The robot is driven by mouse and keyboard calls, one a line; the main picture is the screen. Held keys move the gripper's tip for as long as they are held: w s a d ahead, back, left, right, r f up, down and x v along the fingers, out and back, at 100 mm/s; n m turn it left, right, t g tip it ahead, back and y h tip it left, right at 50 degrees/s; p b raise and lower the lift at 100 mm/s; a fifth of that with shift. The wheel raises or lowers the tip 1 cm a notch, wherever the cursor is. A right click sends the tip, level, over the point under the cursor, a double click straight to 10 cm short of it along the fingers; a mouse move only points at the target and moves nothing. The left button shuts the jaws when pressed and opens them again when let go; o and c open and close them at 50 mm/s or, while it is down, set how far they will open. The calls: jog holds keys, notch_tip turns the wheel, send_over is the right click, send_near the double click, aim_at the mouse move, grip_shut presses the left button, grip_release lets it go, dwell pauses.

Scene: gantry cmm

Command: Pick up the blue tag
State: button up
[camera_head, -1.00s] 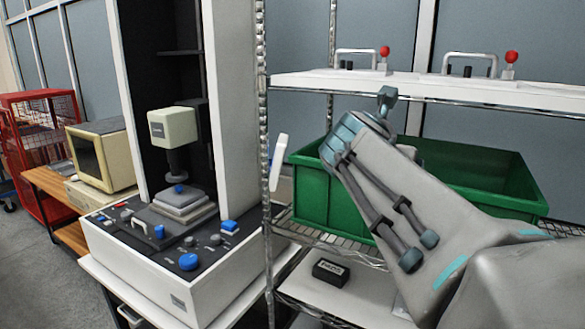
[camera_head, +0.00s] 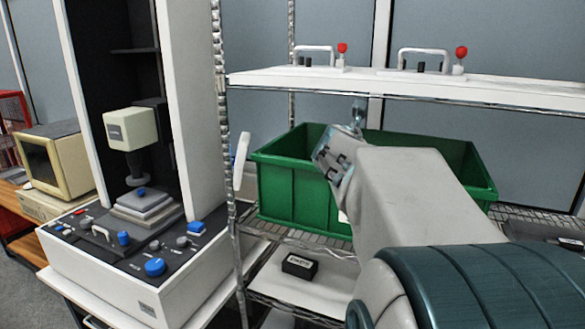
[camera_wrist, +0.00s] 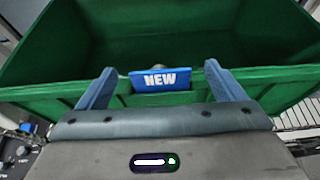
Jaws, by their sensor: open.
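The blue tag (camera_wrist: 160,81), lettered "NEW" in white, is at the front rim of the green bin (camera_wrist: 60,62) in the wrist view. My gripper (camera_wrist: 160,70) is open, with one blue finger to the left of the tag and one to the right. Gaps show between the tag and both fingers. How far the fingers are from the tag in depth is hard to tell. In the head view the green bin (camera_head: 290,195) stands on a wire shelf, and my arm hides part of its front. The tag is not visible there.
A white upper shelf (camera_head: 400,83) with handles and red knobs spans above the bin. A black labelled block (camera_head: 299,266) lies on the lower shelf. A measuring machine (camera_head: 150,240) stands at the left. A metal post (camera_head: 222,130) rises beside the bin.

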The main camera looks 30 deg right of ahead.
jog(key=c, duration=1.1)
jog(key=shift+o, duration=0.2)
jog(key=shift+r, duration=0.1)
